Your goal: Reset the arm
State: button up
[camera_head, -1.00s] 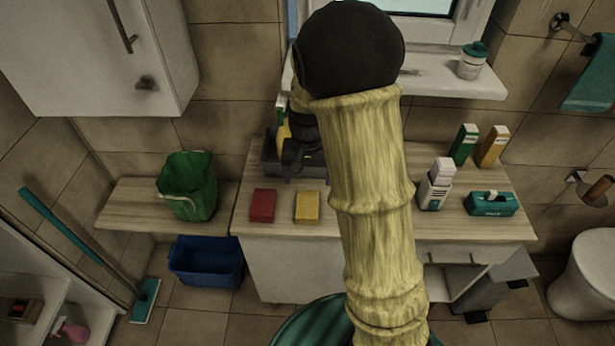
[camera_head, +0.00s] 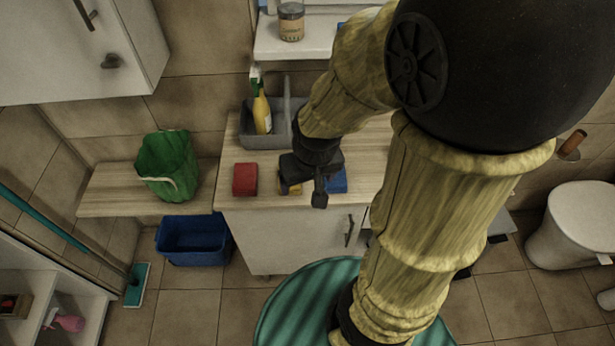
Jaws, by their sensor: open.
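My arm, yellow with a black joint, fills the middle and right of the head view. My gripper (camera_head: 309,184) is dark and hangs above the front part of the wooden counter (camera_head: 250,221). Its jaws are open. The yellow block (camera_head: 287,190) on the counter lies just behind or under the gripper and is mostly hidden. Whether the gripper touches it I cannot tell.
A red block (camera_head: 245,179) lies left of the gripper and a blue one (camera_head: 338,181) right. A grey caddy (camera_head: 277,138) with a yellow bottle (camera_head: 262,112) stands behind. My arm hides the counter's right side.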

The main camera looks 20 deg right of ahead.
jog(key=shift+r+p, duration=0.65)
jog(key=shift+p, duration=0.05)
dwell(0.9)
